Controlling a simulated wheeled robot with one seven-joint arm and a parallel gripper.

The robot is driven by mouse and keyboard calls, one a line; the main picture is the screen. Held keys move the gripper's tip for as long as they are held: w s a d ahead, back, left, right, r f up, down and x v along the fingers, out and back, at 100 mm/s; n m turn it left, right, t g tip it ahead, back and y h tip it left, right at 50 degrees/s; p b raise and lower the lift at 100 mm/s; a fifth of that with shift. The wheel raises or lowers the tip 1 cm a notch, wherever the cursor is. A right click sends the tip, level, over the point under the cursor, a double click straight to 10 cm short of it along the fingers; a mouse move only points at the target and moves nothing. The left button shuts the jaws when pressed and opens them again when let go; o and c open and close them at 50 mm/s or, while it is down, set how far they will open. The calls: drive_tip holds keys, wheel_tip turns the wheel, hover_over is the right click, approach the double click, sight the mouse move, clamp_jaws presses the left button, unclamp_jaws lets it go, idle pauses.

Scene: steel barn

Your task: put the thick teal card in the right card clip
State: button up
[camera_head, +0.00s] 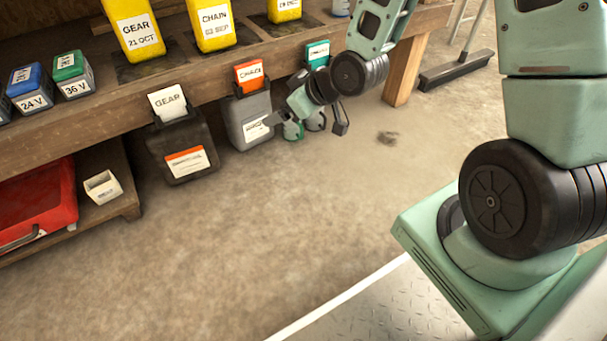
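The teal card (318,52) with a white label stands upright at the bench's front edge, at the right end of the row of holders. Its lower part and the right clip beneath it are mostly hidden by my arm. My gripper (306,124) hangs just below and in front of that spot, pointing down. Its two dark fingers are spread apart. Rounded green and grey shapes (293,131) show between the fingers; I cannot tell what they belong to. The card appears above the fingers, not between them.
A grey holder (247,122) with an orange card (249,75) hangs left of my gripper. Further left is a black holder (182,147) with a white GEAR card (168,101). Yellow and other boxes stand on the wooden bench (95,105). The floor in front is clear.

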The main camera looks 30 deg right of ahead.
drive_tip(key=s+a+r+g+h, duration=0.1)
drive_tip(key=s+a+r+g, duration=0.2)
drive_tip(key=s, duration=0.5)
drive_tip(key=s+a+r+n+g+h, duration=0.1)
drive_tip(key=s+a+r+g, duration=0.2)
drive_tip(key=s, duration=0.6)
drive_tip(key=s+a+r+g+h, duration=0.1)
drive_tip(key=s+a+r+g, duration=0.1)
drive_tip(key=s+a, duration=0.3)
drive_tip(key=s+r, duration=0.1)
drive_tip(key=s, duration=0.3)
drive_tip(key=shift+s+r+n+g+h, duration=0.15)
drive_tip(key=shift+n+g+h, duration=0.15)
drive_tip(key=shift+g, duration=0.1)
wheel_tip(320, 180, up, 51)
drive_tip(key=p, duration=5)
drive_tip(key=shift+p, duration=0.35)
